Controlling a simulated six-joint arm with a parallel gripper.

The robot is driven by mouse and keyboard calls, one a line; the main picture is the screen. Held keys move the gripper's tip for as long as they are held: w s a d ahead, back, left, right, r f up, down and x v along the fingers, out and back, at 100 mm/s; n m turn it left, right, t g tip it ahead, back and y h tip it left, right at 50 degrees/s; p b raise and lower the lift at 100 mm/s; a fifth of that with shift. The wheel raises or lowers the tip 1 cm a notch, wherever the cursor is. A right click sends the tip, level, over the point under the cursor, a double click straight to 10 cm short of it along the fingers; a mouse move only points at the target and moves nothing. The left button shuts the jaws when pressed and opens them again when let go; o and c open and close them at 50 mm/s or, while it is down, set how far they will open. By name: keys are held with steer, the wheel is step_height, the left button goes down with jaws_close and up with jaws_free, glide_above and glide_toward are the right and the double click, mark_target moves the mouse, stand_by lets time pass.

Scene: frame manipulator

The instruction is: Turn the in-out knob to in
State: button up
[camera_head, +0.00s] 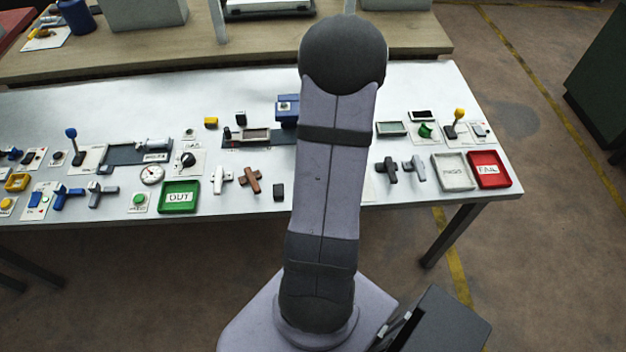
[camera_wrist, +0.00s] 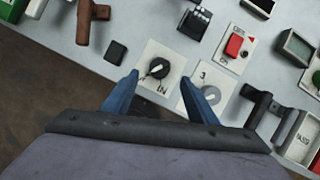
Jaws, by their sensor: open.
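The in-out knob (camera_wrist: 159,68) is a round black dial with a white mark, on a square white plate (camera_wrist: 150,51) in the wrist view. The mark seems to point to the lower left in the picture. The label IN shows below the knob; I cannot make out an OUT label on this plate. My gripper (camera_wrist: 160,76) is open, its two blue fingers apart on either side of the plate's lower part. The knob lies between and just beyond the fingertips, and I see no contact. In the head view my arm hides the knob and my gripper.
A grey knob (camera_wrist: 211,95) on a plate marked 3 sits close to the right finger. A black block (camera_wrist: 116,52) and a brown handle (camera_wrist: 92,22) lie left. A red switch (camera_wrist: 233,46) is up right. A green OUT tray (camera_head: 179,211) stands at the table's front.

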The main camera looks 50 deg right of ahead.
steer(key=shift+b+x, duration=1.75)
steer(key=shift+x, duration=1.8)
steer(key=c, duration=1.1)
